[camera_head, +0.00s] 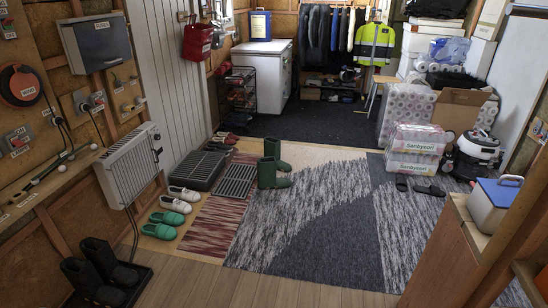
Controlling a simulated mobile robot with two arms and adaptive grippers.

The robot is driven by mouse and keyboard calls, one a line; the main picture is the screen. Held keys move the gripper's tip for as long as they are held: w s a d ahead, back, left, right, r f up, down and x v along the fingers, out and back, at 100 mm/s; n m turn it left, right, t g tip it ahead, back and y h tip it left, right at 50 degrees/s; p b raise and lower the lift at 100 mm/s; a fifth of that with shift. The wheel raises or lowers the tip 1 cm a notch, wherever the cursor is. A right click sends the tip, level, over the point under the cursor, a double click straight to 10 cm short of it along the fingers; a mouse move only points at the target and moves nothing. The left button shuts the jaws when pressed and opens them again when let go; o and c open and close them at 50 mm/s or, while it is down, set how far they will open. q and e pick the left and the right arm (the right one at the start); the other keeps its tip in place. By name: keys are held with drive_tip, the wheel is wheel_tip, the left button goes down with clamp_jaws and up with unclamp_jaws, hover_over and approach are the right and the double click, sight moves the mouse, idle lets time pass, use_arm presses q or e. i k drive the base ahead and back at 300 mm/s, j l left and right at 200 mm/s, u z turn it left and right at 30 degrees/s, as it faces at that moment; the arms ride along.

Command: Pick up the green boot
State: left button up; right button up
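A pair of dark green boots stands upright on the floor near the middle of the camera_head view. The nearer green boot (267,173) has its toe pointing right. The farther green boot (272,149) stands just behind it, also with its toe to the right, and its lower part is partly hidden by the nearer one. They stand where the patterned rugs meet. Neither of my grippers is in view.
Green and white low shoes (167,217) line the left side by a wall heater (130,170). Black boots (96,262) stand on a tray at lower left. Black floor grates (237,181) lie left of the green boots. The large grey rug (320,240) is clear in front.

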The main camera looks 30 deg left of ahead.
sight(272, 146)
drive_tip(key=u, duration=1.6)
drive_tip(key=i+l+z, duration=0.3)
drive_tip(key=i, duration=0.7)
drive_tip(key=i+z, duration=0.3)
drive_tip(key=i, duration=2.5)
drive_tip(key=l, duration=0.1)
